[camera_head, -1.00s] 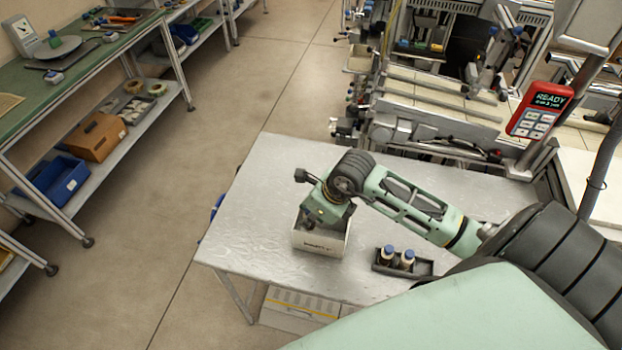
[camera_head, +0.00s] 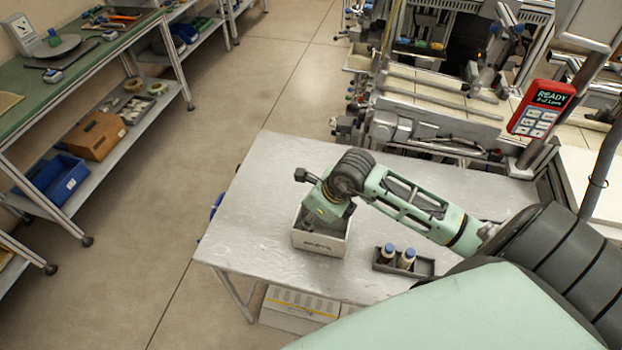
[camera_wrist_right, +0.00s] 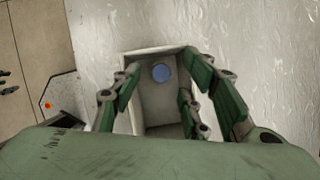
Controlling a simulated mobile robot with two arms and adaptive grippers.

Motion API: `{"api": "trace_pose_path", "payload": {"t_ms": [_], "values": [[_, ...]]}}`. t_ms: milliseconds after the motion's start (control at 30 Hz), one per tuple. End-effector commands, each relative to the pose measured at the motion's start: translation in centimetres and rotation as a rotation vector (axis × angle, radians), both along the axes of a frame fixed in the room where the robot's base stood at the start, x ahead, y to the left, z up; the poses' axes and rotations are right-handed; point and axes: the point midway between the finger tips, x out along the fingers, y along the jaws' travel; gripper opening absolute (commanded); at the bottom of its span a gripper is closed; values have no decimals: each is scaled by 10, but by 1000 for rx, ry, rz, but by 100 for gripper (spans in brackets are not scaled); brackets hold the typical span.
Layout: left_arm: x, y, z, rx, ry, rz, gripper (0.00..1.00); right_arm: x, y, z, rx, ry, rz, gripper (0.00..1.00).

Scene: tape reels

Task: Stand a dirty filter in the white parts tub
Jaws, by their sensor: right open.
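The white parts tub (camera_head: 320,246) stands on the metal table, and its inside shows in the wrist view (camera_wrist_right: 150,134). A round blue top (camera_wrist_right: 161,72), apparently a filter seen end-on, is inside the tub near one end wall. In the head view my right gripper (camera_head: 322,222) hides part of the tub's inside. Two pale, blue-topped filters (camera_head: 388,253) (camera_head: 406,260) stand upright in a dark tray. My left gripper is out of view.
The dark tray (camera_head: 424,268) is right of the tub, close under my right forearm. The table (camera_head: 262,205) is bare left of the tub. Machinery (camera_head: 430,130) with a red READY panel (camera_head: 540,109) borders the table's back. A shelved green bench stands across the aisle.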

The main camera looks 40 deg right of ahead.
Motion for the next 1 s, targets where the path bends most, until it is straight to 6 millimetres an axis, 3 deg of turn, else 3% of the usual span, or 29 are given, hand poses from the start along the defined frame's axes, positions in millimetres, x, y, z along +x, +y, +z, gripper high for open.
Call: {"api": "trace_pose_path", "payload": {"t_ms": [267,700,1000], "values": [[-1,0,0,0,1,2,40,-2,-1,6,0,0,0,43],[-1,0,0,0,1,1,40,-32,-15,85,-4,-2,3,43],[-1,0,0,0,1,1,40,-42,-19,110,0,1,0,43]]}}
